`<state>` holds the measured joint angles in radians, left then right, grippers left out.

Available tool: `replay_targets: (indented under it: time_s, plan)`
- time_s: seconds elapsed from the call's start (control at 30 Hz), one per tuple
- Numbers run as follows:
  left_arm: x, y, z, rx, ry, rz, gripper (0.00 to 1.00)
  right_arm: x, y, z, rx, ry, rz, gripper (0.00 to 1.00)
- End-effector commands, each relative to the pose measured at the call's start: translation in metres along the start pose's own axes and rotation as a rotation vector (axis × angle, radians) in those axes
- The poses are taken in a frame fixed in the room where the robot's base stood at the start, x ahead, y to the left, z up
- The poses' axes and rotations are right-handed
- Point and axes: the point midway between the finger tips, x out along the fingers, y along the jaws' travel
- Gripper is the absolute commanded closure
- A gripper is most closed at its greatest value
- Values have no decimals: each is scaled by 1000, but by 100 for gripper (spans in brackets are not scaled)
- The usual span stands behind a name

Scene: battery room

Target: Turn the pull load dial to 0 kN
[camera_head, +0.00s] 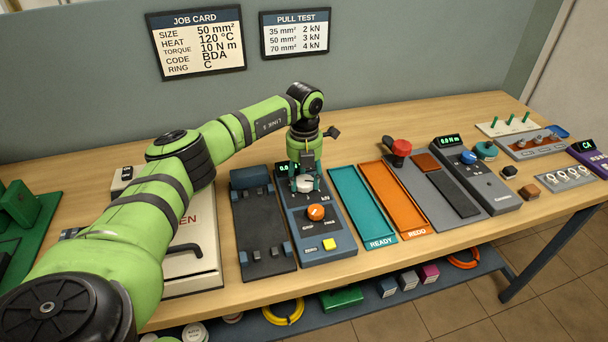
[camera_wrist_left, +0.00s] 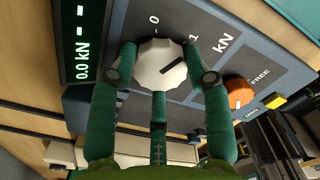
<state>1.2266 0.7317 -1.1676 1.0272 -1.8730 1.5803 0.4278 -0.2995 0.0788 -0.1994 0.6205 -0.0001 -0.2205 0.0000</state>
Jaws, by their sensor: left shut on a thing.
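The white pull load dial (camera_head: 303,185) sits on the grey-blue pull tester (camera_head: 326,240), below its green-lit display. In the left wrist view the dial (camera_wrist_left: 161,65) shows a dark pointer mark aimed roughly toward the printed 1, away from the 0. The display (camera_wrist_left: 82,45) there reads 0.0 kN. My left gripper (camera_head: 306,182) points down over the tester, its green fingers shut around the dial's rim. In the left wrist view the fingers hide part of the dial's edge. My right gripper is not in view.
An orange knob (camera_head: 316,212) and a yellow button (camera_head: 329,244) lie on the tester's near part. A dark fixture (camera_head: 264,225) stands left of it. The teal READY tray (camera_head: 362,207) and orange REDO tray (camera_head: 393,199) lie right.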

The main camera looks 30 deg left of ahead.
Motion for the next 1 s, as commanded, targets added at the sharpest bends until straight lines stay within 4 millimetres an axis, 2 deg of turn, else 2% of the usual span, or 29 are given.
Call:
replay_targets:
  time_s: [0.6, 1.0]
  plan:
    - [-1, 0, 0, -579, 1, -1, 84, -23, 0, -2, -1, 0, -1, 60]
    - [-1, 1, 0, -857, 0, 0, 84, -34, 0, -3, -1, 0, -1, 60]
